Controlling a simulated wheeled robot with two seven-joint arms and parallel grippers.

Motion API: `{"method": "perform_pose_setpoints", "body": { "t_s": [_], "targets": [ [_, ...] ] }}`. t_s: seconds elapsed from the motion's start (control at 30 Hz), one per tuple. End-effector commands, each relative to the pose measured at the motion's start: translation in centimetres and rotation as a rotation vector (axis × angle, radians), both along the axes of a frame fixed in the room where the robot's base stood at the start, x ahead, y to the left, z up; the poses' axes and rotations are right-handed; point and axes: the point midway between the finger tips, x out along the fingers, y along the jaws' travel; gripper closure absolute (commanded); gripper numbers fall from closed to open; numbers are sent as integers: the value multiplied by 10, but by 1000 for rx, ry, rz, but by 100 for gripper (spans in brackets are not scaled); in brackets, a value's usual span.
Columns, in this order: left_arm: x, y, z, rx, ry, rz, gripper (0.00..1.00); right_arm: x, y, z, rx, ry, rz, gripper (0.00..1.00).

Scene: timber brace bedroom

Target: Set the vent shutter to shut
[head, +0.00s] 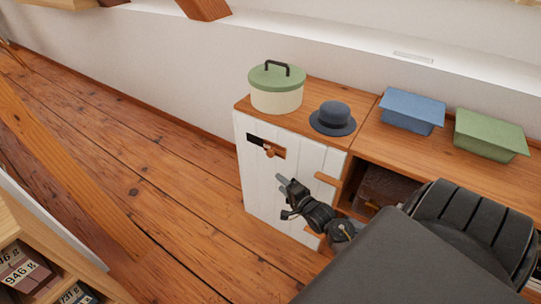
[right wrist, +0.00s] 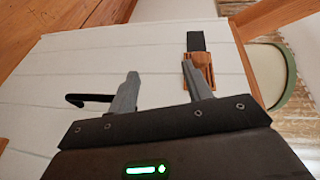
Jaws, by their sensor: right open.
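The vent is a slot high on the white plank door of a cabinet. Its wooden shutter (head: 278,151) covers the right part of the slot, and the left part (head: 254,138) shows dark and open. A small wooden knob (head: 269,153) sits on the shutter. In the right wrist view the shutter (right wrist: 209,62) is partly behind one finger, with the dark opening (right wrist: 196,41) above it. My right gripper (head: 282,183) is open and empty in front of the door, below the vent; its fingers also show in the right wrist view (right wrist: 160,70). My left gripper is out of view.
A cream pot with green lid (head: 277,98) and a dark hat (head: 333,118) stand on the cabinet top. Blue (head: 412,110) and green (head: 490,135) boxes stand to the right. A dark bar (right wrist: 88,98) shows near the door. Wooden floor (head: 165,180) lies open at left.

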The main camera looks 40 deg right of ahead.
Motion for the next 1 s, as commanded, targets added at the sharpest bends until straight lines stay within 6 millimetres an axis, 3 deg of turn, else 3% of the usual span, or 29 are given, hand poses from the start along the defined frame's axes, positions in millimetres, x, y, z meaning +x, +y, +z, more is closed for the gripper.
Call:
{"method": "perform_pose_setpoints", "body": {
  "t_s": [0.1, 0.23, 0.47, 1.0],
  "targets": [
    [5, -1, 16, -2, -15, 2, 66, 2, -15, 36, 81, -111, -22, 50],
    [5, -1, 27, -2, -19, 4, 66, 1, -21, 55, 121, -159, -27, 50],
    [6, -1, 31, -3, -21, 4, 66, 9, -22, 58, 127, -163, -27, 50],
    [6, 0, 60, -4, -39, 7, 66, 97, -31, 57, 125, -162, -28, 50]
  ]
}}
